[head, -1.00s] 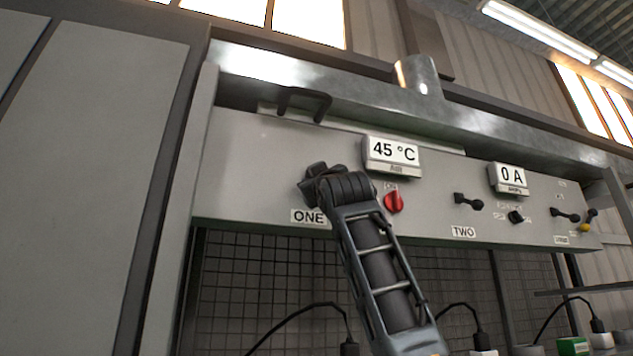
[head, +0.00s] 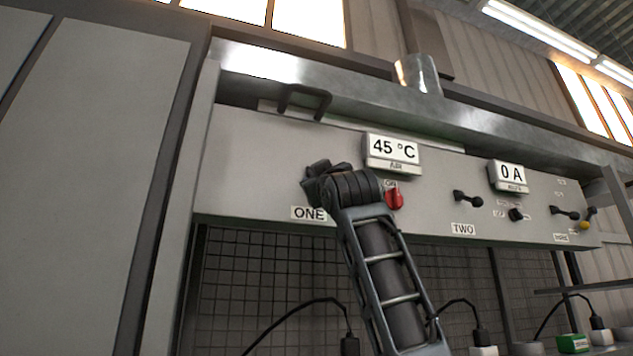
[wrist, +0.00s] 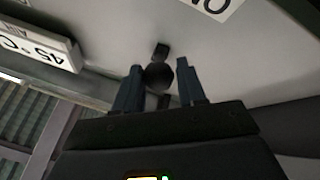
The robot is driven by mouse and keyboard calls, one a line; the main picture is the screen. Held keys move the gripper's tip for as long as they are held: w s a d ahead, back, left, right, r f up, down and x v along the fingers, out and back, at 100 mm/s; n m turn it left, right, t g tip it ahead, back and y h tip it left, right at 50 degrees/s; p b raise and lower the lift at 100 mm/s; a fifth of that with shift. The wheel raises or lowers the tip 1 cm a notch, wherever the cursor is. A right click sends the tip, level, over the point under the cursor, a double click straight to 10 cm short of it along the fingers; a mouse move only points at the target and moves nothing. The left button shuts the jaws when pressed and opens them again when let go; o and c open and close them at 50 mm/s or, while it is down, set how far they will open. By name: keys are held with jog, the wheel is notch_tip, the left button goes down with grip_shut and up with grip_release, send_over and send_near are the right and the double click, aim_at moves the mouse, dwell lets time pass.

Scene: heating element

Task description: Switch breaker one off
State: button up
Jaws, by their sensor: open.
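The breaker panel (head: 260,160) carries a label ONE (head: 309,213) at its left. In the head view my gripper (head: 316,178) and wrist are in front of the panel above that label and hide breaker one's lever. In the wrist view a dark lever with a round knob (wrist: 159,76) shows between the two fingers of my gripper (wrist: 158,80). The fingers are apart, one on each side of the knob, with visible gaps. I cannot tell how deep the knob sits between them.
A 45 °C display (head: 393,148) and a red knob (head: 394,198) are just right of my wrist. Breaker two's lever (head: 467,199) is farther right, above its label TWO (head: 463,230). A dark handle (head: 304,100) juts out above. A 0 A display (head: 508,175) hangs at the right.

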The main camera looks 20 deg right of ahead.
jog(key=v, duration=0.4)
jog(key=shift+s+f+b, duration=0.15)
jog(key=shift+s+b, duration=0.2)
jog(key=shift+b, duration=0.05)
jog(key=shift+s, duration=0.1)
